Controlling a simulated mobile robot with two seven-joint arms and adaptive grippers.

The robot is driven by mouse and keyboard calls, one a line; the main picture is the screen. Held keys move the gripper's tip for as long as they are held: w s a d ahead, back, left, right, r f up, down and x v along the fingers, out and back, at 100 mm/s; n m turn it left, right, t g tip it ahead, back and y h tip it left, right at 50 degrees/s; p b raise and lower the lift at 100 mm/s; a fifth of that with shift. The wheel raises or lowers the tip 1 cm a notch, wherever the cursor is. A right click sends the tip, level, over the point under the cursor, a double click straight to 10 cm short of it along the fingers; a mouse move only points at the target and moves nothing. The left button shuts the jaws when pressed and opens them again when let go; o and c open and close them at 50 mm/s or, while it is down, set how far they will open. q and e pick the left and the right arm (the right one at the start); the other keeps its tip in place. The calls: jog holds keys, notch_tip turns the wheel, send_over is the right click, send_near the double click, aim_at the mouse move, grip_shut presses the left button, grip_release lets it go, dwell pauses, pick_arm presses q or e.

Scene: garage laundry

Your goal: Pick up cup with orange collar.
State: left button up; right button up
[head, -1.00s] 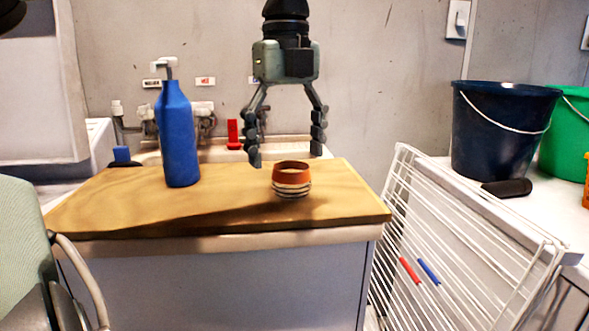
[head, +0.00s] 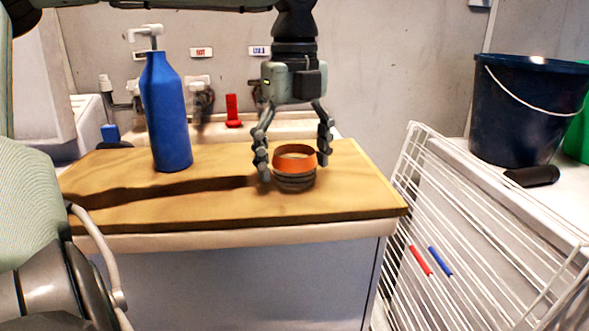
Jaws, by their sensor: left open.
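The cup with the orange collar (head: 295,160) stands upright on the wooden board (head: 225,205), right of its middle. Its lower part is striped dark and light. My left gripper (head: 295,172) points down over the cup from above, open. One finger is at the cup's left side and the other is at its right, slightly behind the rim. I cannot tell whether either finger touches the cup. My right gripper is not in view.
A blue pump bottle (head: 167,115) stands on the board left of the cup. A white wire drying rack (head: 460,225) leans to the right. A dark bucket (head: 525,110) and a black object (head: 531,176) sit on the white surface at right. The board's front is clear.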

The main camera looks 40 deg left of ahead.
pick_arm(q)
jog(key=shift+f, duration=0.4)
jog(key=shift+c, duration=0.4)
jog(key=c, duration=1)
jog(key=shift+o, duration=0.2)
jog(key=shift+r, duration=0.1)
jog(key=shift+r, duration=0.5)
jog(key=r, duration=0.2)
jog(key=s+r, duration=0.1)
jog(key=r, duration=0.1)
jog(key=shift+s+a, duration=0.1)
jog(key=shift+a, duration=0.15)
jog(key=s+a+r+b, duration=0.1)
jog(key=s+a+r, duration=0.3)
jog(key=s, duration=0.5)
jog(key=shift+s+a+r+b, duration=0.15)
jog(key=shift+a+r+b, duration=0.2)
jog(key=shift+r, duration=0.6)
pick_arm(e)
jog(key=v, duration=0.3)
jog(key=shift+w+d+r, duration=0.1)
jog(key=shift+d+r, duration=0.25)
